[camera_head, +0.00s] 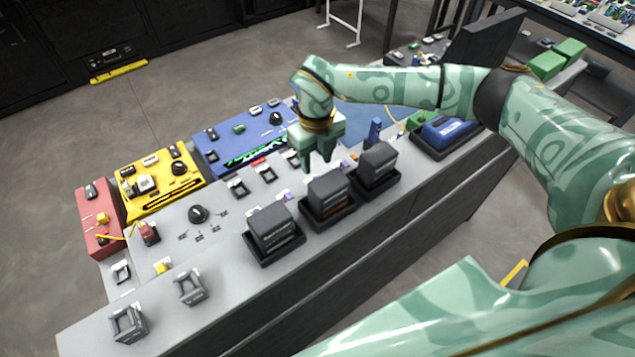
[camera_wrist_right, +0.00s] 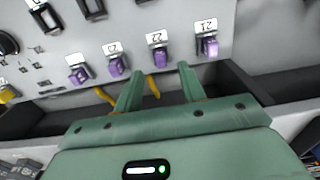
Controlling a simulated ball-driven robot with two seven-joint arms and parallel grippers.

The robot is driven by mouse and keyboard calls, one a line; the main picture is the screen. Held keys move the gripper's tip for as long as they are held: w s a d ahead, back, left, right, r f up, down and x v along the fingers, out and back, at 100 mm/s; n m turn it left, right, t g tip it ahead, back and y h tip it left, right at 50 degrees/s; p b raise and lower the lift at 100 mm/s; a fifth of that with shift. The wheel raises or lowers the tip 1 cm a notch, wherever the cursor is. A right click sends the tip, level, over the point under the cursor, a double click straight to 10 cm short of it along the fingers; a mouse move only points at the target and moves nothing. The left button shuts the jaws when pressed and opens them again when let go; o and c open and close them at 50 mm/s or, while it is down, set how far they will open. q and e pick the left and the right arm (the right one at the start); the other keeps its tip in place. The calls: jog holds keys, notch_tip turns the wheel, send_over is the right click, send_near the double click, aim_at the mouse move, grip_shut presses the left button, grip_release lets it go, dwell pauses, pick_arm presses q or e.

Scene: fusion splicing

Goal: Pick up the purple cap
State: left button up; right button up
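Several purple caps stand in a row along the grey bench. In the right wrist view they are the caps at far left (camera_wrist_right: 77,75), centre left (camera_wrist_right: 117,66), centre (camera_wrist_right: 158,58) by a label that looks like 22, and right (camera_wrist_right: 208,46) by the label 21. My right gripper (camera_wrist_right: 160,70) is open and empty, pointing down at the bench. The centre cap shows just beyond its fingertips, between them; contact cannot be told. In the head view my right gripper (camera_head: 318,167) hangs over the bench behind the dark boxes, and the caps are tiny. My left gripper is out of view.
Dark boxes (camera_head: 276,227), (camera_head: 329,193) and (camera_head: 377,163) in black trays line the bench's near side, close to my right gripper. Yellow cables (camera_wrist_right: 104,97) run near the caps. Blue (camera_head: 232,155), yellow (camera_head: 150,195) and red (camera_head: 93,210) panels lie on the far side.

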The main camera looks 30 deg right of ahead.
notch_tip(320, 180, down, 6)
jog(key=shift+s+r+b, duration=0.1)
jog(key=shift+r+b, duration=0.1)
jog(key=shift+b, duration=0.2)
jog(key=shift+r, duration=0.1)
grip_shut()
